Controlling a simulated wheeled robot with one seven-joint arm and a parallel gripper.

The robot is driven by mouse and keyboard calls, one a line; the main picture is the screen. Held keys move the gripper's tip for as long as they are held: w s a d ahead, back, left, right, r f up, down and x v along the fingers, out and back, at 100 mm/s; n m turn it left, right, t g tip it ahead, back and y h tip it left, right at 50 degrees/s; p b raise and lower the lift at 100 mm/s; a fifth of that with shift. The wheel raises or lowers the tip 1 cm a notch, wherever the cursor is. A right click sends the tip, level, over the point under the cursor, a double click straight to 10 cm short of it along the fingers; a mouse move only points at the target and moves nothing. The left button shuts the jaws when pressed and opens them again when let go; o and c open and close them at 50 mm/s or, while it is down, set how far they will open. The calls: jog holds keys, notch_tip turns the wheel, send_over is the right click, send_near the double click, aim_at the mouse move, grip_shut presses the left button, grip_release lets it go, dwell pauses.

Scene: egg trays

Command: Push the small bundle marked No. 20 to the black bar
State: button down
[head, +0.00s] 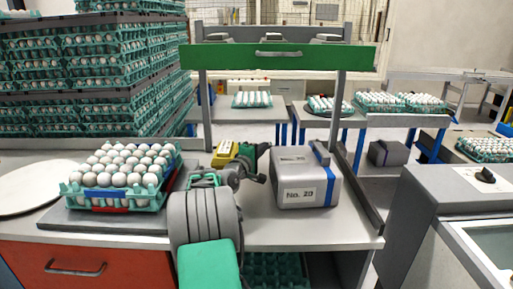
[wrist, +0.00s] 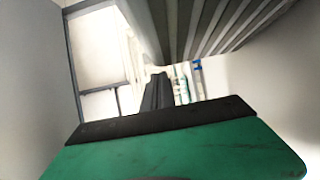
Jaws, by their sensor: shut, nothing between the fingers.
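The small bundle marked No. 20 (head: 305,190) is a grey block with a blue strap, resting upright on the right part of the bench. Its label faces me. The black bar (head: 361,203) seems to be the dark raised strip along the bench's right edge. A gap of bare bench shows between bundle and bar. My gripper (head: 258,162) is to the left of the bundle, near its far left side, shut and empty. Whether it touches the bundle cannot be told. In the wrist view, its dark fingers (wrist: 157,92) stand beyond a green plate with a black edge; no label shows there.
A full egg tray (head: 115,200) sits on a dark board at the left of the bench. A green-fronted shelf (head: 280,57) spans above on grey posts. Tall egg stacks (head: 90,80) stand at back left.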

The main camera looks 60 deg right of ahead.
aim_at(278, 154)
jog(key=shift+s, duration=0.15)
jog(key=s+a, duration=0.1)
jog(key=s, duration=0.3)
jog(key=s+a, duration=0.1)
jog(key=s, duration=0.1)
jog(key=shift+s+a+p, duration=0.3)
jog(key=shift+s+a, duration=0.05)
jog(key=shift+s, duration=0.05)
